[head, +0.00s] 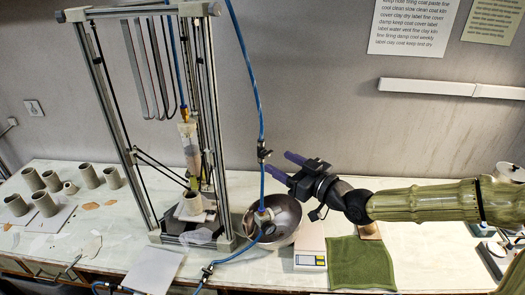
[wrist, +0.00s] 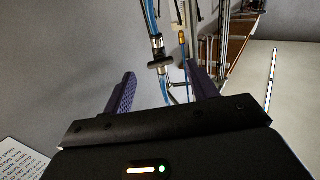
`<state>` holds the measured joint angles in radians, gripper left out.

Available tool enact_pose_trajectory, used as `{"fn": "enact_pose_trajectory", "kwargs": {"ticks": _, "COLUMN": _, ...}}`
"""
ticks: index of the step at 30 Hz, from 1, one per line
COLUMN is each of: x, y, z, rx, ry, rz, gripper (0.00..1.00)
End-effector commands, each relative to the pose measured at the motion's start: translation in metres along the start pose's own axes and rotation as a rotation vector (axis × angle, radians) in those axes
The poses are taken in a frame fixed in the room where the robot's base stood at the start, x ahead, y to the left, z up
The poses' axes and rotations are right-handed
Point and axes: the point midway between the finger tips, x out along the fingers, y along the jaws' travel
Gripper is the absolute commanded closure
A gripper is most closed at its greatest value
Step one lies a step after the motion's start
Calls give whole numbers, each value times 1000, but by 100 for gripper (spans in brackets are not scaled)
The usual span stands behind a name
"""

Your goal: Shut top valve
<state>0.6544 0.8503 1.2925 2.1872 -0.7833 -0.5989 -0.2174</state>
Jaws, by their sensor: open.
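The top valve (head: 263,152) is a small dark fitting with a handle, set in the blue hose that hangs down in front of the wall. In the wrist view the valve (wrist: 157,52) shows a metal body and a black handle, between the lines of my two fingers and seemingly past their tips. My gripper (head: 279,163) has purple fingers and is open, just right of the hose and near the valve's height. Nothing is held in my gripper in the wrist view (wrist: 161,72). I cannot tell whether either finger touches the valve.
A metal frame printer (head: 226,150) stands left of the hose. Below are a steel bowl (head: 285,233), a scale (head: 310,246) and a green towel (head: 360,263). A lower valve (head: 207,271) sits on the hose near the table's front. Clay cylinders stand at left.

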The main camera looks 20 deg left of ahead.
Motion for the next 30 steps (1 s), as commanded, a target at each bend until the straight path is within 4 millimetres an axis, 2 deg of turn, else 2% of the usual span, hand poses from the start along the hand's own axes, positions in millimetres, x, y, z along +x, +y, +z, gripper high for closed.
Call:
{"fn": "enact_pose_trajectory", "kwargs": {"ticks": 15, "x": 68, "y": -2, "z": -2, "rx": 1, "ry": 1, "rz": -4, "gripper": 42}}
{"fn": "enact_pose_trajectory", "kwargs": {"ticks": 20, "x": 75, "y": -2, "z": 0, "rx": -1, "ry": -1, "rz": -3, "gripper": 42}}
{"fn": "enact_pose_trajectory", "kwargs": {"ticks": 27, "x": 75, "y": -2, "z": 0, "rx": -1, "ry": -1, "rz": -3, "gripper": 42}}
{"fn": "enact_pose_trajectory", "kwargs": {"ticks": 30, "x": 75, "y": -2, "z": 0, "rx": -1, "ry": -1, "rz": -3, "gripper": 61}}
